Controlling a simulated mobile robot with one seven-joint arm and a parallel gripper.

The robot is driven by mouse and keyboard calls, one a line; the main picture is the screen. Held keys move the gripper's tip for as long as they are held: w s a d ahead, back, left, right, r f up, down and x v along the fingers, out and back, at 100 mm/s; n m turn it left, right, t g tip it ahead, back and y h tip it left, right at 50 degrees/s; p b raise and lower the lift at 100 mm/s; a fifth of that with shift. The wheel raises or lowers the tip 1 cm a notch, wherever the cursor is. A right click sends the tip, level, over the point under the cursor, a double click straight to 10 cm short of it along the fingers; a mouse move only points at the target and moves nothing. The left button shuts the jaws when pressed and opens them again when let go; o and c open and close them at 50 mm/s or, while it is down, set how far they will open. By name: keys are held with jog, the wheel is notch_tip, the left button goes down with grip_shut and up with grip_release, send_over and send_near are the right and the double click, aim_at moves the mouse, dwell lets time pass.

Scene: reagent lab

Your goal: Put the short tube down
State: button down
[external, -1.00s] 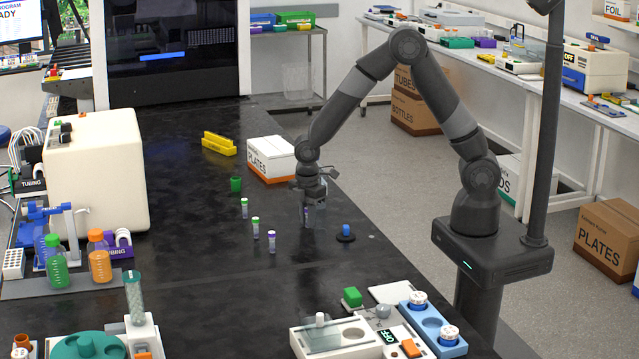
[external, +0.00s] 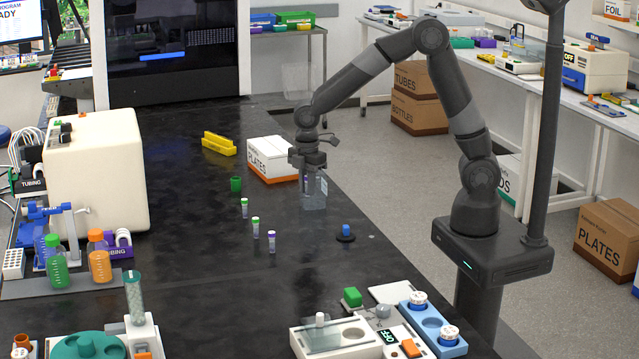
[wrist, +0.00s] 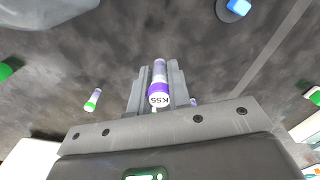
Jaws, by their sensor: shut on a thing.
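A short white tube with a purple cap marked K55 is in my gripper. In the wrist view the tube (wrist: 158,82) sits between the two grey fingers, cap towards the camera. In the external view my gripper (external: 308,174) points down over the dark bench, right of the standing tubes, and the tube (external: 305,184) is partly hidden by the fingers. My gripper is shut on it. It appears held above the bench; the gap below its lower end is hard to judge.
A clear container (external: 315,198) stands close by my gripper. A blue-topped piece on a dark base (external: 346,233) is to the right. The PLATES box (external: 270,160) is behind.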

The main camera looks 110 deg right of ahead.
jog(key=w+a+r+n, duration=0.1)
jog(key=w+a+n, duration=0.3)
jog(key=a, duration=1.3)
jog(key=w+a+n, duration=0.2)
jog(key=w+a, duration=0.3)
jog(key=a, duration=1.1)
jog(key=a+f, duration=0.2)
jog(key=a, duration=0.1)
jog(key=w+a+f, duration=0.1)
jog(key=a+f, duration=0.1)
jog(key=a, duration=0.2)
jog(key=a+f, duration=0.2)
jog(key=a, duration=0.2)
jog(key=shift+w+a+f, duration=0.2)
jog(key=shift+w+f, duration=0.05)
jog(key=shift+f, duration=2.1)
jog(key=c, duration=1.4)
grip_release()
jog(key=shift+f, duration=0.15)
jog(key=shift+o, duration=0.3)
